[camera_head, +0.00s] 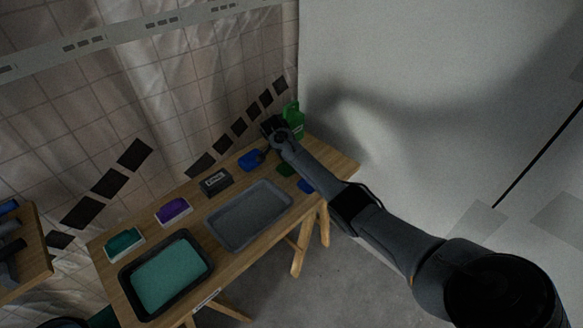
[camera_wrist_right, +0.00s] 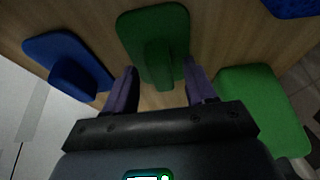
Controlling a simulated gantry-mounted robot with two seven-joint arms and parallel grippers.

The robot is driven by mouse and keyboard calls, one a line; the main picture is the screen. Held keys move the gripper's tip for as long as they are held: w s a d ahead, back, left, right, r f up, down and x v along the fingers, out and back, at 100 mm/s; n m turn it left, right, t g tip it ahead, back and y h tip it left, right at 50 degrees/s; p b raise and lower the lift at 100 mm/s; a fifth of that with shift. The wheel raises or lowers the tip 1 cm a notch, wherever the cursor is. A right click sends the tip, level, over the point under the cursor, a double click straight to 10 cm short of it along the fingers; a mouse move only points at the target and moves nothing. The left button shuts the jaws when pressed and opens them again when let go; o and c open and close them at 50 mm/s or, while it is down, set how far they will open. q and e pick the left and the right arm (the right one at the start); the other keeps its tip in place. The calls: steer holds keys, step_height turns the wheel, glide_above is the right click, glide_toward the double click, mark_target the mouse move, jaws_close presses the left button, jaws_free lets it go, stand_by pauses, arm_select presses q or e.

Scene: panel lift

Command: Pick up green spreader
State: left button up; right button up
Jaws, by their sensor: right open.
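The green spreader (camera_wrist_right: 154,38) lies on the wooden table in the right wrist view, its raised handle (camera_wrist_right: 157,68) pointing toward my right gripper. My right gripper (camera_wrist_right: 158,88) is open, with one finger on each side of the handle's end; I cannot tell whether they touch it. In the head view the dark green spreader (camera_head: 286,169) shows partly behind my right arm. My right gripper (camera_head: 272,132) is over the far right end of the table. My left gripper is not in view.
A blue spreader (camera_wrist_right: 68,62) lies left of the green one. A bright green bottle (camera_wrist_right: 262,108) stands close on the right; it also shows in the head view (camera_head: 293,119). The table (camera_head: 232,262) holds a grey tray (camera_head: 250,214) and a black tray with teal contents (camera_head: 205,245).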

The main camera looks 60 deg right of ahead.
steer(key=shift+d+f, duration=0.1)
jaws_close()
stand_by(0.3)
